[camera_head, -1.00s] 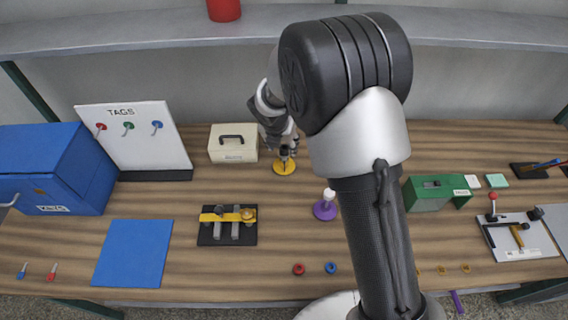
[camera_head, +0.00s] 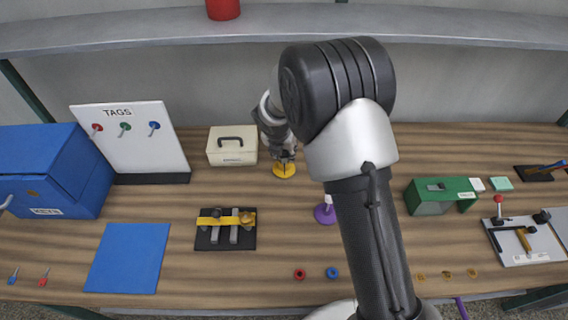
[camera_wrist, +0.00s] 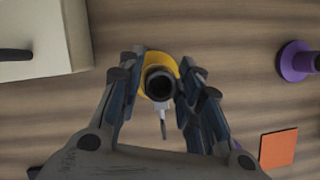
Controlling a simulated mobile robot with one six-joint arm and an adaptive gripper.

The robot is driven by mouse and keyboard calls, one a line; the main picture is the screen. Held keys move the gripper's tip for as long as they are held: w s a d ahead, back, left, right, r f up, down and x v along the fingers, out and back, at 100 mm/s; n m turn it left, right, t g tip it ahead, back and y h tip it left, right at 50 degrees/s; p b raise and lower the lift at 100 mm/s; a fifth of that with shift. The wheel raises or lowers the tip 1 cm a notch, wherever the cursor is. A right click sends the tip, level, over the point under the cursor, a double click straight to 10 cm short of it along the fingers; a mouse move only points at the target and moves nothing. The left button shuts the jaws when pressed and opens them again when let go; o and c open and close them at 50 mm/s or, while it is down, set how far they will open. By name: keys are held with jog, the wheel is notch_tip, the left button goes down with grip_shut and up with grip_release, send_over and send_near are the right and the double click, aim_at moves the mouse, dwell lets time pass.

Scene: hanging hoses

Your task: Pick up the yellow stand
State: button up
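The yellow stand (camera_head: 284,171) stands upright on the wooden table, right of the cream box. Its round yellow base and dark upper part show in the head view. In the wrist view its round black top (camera_wrist: 160,84) faces the camera, with part of the yellow base (camera_wrist: 156,60) behind it. My gripper (camera_head: 285,157) is above the base, around the stand's upper part. In the wrist view the two fingers of my gripper (camera_wrist: 162,70) lie on either side of the black top, with narrow gaps visible. The stem below the top is hidden.
The cream box (camera_head: 232,146) with a black handle is close on the left. A purple stand (camera_head: 325,215) is nearer the front, partly beside my arm. An orange square (camera_wrist: 278,148) lies at the wrist view's right. The table directly in front of the yellow stand is clear.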

grip_shut()
dwell(0.5)
